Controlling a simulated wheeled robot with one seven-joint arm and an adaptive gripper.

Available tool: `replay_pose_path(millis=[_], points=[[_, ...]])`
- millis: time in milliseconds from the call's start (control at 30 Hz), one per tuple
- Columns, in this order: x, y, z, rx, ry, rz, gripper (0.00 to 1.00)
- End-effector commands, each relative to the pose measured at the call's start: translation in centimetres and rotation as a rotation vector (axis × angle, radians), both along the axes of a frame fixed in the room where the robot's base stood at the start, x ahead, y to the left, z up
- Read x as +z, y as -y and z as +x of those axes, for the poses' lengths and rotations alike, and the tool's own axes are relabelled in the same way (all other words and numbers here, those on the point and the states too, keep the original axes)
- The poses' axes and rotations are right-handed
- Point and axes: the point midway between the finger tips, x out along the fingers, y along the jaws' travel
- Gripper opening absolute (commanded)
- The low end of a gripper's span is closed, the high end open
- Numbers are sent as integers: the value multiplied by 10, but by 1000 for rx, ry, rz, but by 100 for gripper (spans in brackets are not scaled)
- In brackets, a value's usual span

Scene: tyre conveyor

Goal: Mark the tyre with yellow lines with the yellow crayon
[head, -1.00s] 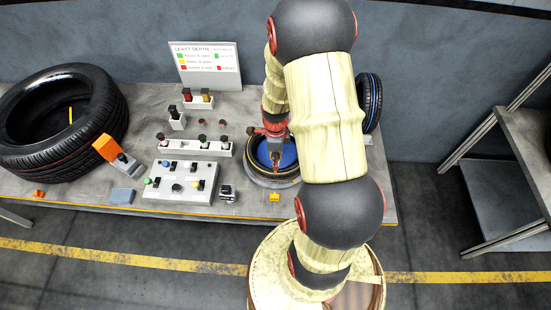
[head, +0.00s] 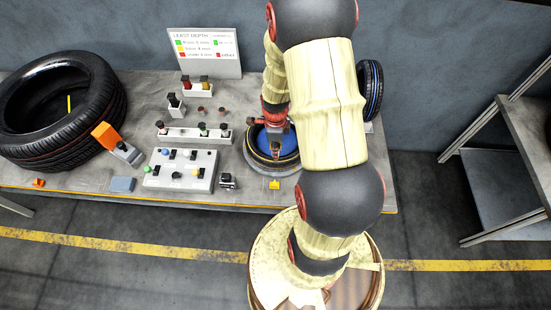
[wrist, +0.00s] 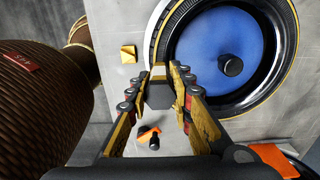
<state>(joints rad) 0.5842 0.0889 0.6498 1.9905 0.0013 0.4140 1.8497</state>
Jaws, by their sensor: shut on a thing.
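The tyre with yellow lines (head: 250,150) lies flat at the front right of the bench, around a blue disc (head: 287,146). In the wrist view its dark ring with a thin yellow line (wrist: 157,42) fills the upper right. My gripper (head: 275,150) is over the tyre's left part in the head view, partly hidden by my arm. In the wrist view my gripper (wrist: 172,98) is shut on a dark, blocky piece with a yellowish end, the yellow crayon (wrist: 159,90). Its end is close to the tyre's edge; I cannot tell whether they touch.
A large tyre with a red line (head: 60,150) lies at the left. A blue-lined tyre (head: 372,92) stands behind my arm. A crayon rack (head: 195,136), a button panel (head: 180,172) and an orange-handled tool (head: 110,138) are on the bench. A sign (head: 205,52) stands at the back.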

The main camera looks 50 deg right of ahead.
Motion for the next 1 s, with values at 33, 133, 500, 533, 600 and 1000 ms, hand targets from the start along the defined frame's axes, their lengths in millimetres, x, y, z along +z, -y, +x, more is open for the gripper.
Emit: replay_pose_path(millis=[33, 133, 500, 533, 600, 1000], points=[[-1, -1, -1, 0, -3, 2, 0], [-1, -1, -1, 0, -3, 2, 0], [-1, -5, -5, 0, -3, 2, 0], [-1, -5, -5, 0, -3, 2, 0], [-1, -5, -5, 0, -3, 2, 0], [0, -6, -5, 0, -2, 1, 0]])
